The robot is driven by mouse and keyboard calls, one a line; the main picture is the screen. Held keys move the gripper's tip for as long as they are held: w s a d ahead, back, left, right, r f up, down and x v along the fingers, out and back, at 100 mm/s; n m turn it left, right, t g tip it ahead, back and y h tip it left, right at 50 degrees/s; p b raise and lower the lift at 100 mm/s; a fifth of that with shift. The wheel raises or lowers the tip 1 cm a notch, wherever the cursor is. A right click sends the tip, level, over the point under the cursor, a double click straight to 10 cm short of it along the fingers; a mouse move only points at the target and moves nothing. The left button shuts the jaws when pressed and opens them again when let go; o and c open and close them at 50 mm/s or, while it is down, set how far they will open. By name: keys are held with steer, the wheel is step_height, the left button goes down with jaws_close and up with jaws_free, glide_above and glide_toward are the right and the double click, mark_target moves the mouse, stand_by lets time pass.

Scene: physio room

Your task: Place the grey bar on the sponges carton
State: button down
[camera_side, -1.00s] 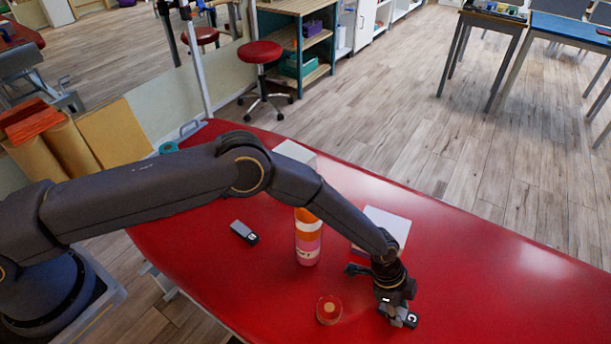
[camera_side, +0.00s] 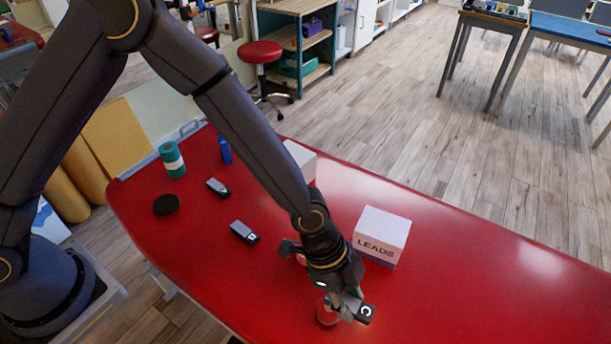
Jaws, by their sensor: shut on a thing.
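My gripper (camera_side: 349,302) is shut on a grey bar (camera_side: 365,313) with a black end and a white C-like mark. The bar is above the red table near its front edge; its exact height is hard to tell. A white carton (camera_side: 300,160) stands farther back, partly hidden by my arm, with no readable label, so I cannot tell whether it is the sponges carton. A white carton marked LEADS (camera_side: 381,235) stands behind and right of my gripper. Two similar grey bars, one nearer (camera_side: 244,232) and one farther (camera_side: 217,187), lie on the table's left part.
A red round item (camera_side: 327,316) is partly hidden by my gripper. A banded bottle is mostly hidden behind my arm. A black disc (camera_side: 166,204), a teal roll (camera_side: 172,160) and a blue item (camera_side: 224,150) stand at the left. The red table (camera_side: 480,270) is clear at right.

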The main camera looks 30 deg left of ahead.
mark_target(346, 297)
step_height(346, 297, up, 13)
steer(key=w+a+n+t, duration=0.1)
steer(key=w+a+n, duration=0.2)
steer(key=w+a, duration=0.1)
steer(key=w+a+n+t, duration=0.1)
steer(key=w+a+n, duration=0.1)
steer(key=w+a, duration=0.2)
steer(key=w+a+n+t+y, duration=0.1)
steer(key=w+a+n, duration=0.2)
steer(key=a, duration=0.5)
steer(key=shift+w+a+f+n, duration=0.1)
steer(key=shift+w+f+n, duration=0.25)
steer(key=shift+w, duration=0.3)
steer(key=w+a+r+n+t+y, duration=0.15)
steer(key=a+n, duration=0.25)
steer(key=a, duration=0.6)
steer(key=w+a+n+y, duration=0.25)
steer(key=a+n, duration=0.25)
steer(key=a, duration=0.5)
steer(key=shift+m+h, duration=0.25)
steer(key=shift+h, duration=0.05)
steer(key=w+f, duration=1.4)
steer(key=f, duration=0.1)
steer(key=shift+w+a, duration=0.1)
steer(key=shift+w, duration=0.05)
steer(key=shift+w+f, duration=0.15)
steer(key=shift+f, duration=0.75)
steer(key=shift+w+f, duration=0.1)
steer(key=shift+f, duration=0.75)
